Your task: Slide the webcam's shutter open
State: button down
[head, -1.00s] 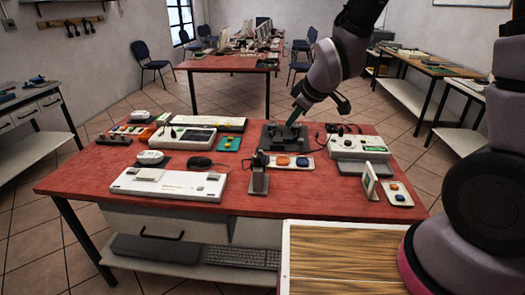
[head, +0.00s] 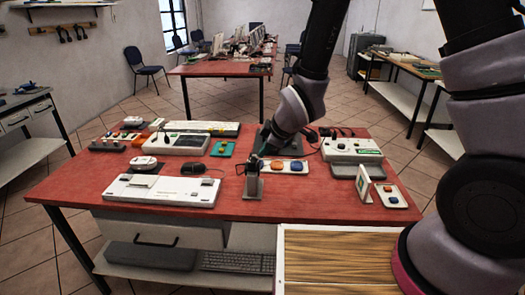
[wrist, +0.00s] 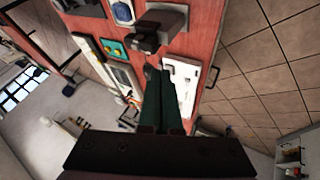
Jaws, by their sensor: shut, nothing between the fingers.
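The webcam (head: 251,168) is a small dark body on a grey stand (head: 254,187) near the table's front middle. In the wrist view the webcam (wrist: 145,40) sits just beyond my fingertips, with its grey stand behind it. Its shutter is too small and dark to make out. My gripper (head: 264,154) is just above and behind the webcam, tilted down. Its dark green fingers (wrist: 158,74) are shut and hold nothing. I cannot tell whether they touch the webcam.
Bare table lies left of the webcam stand.

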aim_at(254, 154)
jog(key=x, duration=0.3)
jog(key=w+x, duration=0.1)
jog(key=x, duration=0.2)
jog(key=w+r+x, duration=0.1)
jog(key=x, duration=0.2)
jog(key=shift+w+d+f, duration=0.15)
jog(key=shift+d+f, duration=0.05)
jog(key=shift+d, duration=0.05)
jog(key=shift+w, duration=0.65)
jog(key=shift+w, duration=0.1)
jog(key=shift+w, duration=1.2)
